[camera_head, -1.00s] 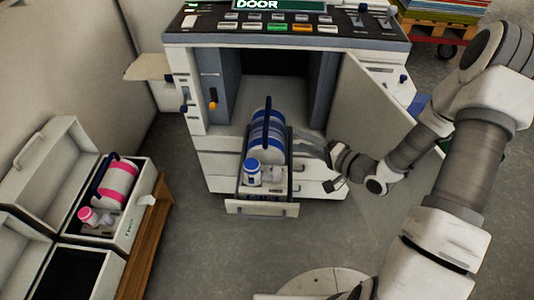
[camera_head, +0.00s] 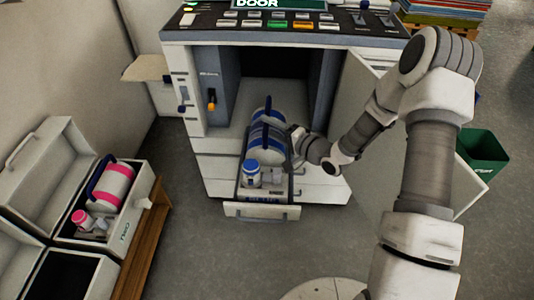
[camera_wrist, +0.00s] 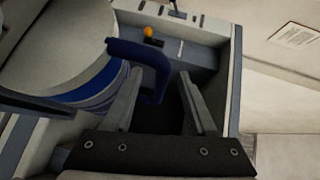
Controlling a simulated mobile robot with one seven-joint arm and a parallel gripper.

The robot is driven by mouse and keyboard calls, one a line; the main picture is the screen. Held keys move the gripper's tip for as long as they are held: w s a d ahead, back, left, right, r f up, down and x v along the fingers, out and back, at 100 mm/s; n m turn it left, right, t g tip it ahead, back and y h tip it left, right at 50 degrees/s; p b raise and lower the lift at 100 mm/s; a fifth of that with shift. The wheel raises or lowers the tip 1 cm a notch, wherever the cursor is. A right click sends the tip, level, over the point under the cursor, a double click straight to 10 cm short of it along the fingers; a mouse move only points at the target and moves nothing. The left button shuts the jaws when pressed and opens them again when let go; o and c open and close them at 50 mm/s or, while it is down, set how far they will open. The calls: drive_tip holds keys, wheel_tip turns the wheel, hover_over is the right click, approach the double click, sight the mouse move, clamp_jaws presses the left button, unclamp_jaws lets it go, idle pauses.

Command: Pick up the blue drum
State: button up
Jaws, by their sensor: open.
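The blue drum (camera_head: 262,142) is a white cylinder with blue bands and a dark blue handle. It lies in the pulled-out drawer (camera_head: 262,211) of the printer-like machine. In the wrist view the drum (camera_wrist: 60,50) fills the upper left, and its blue handle (camera_wrist: 150,62) arches in front of my fingers. My gripper (camera_head: 290,140) is at the drum's right side in the head view. In the wrist view my gripper (camera_wrist: 163,95) is open, and the lower end of the handle appears between the fingertips. I cannot tell whether they touch it.
A blue-capped bottle (camera_head: 250,174) stands in the drawer in front of the drum. The machine's open door (camera_head: 372,110) is to the right. A pink-banded drum (camera_head: 113,184) and pink bottle (camera_head: 82,219) sit in an open case at left. A green bin (camera_head: 482,158) stands at right.

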sight(259, 134)
drive_tip(key=b+x, duration=0.1)
drive_tip(key=x, duration=0.3)
drive_tip(key=shift+w+a, duration=0.25)
drive_tip(key=shift+a, duration=0.1)
drive_tip(key=shift+r, duration=0.1)
clamp_jaws()
idle(0.9)
drive_tip(key=shift+r, duration=0.25)
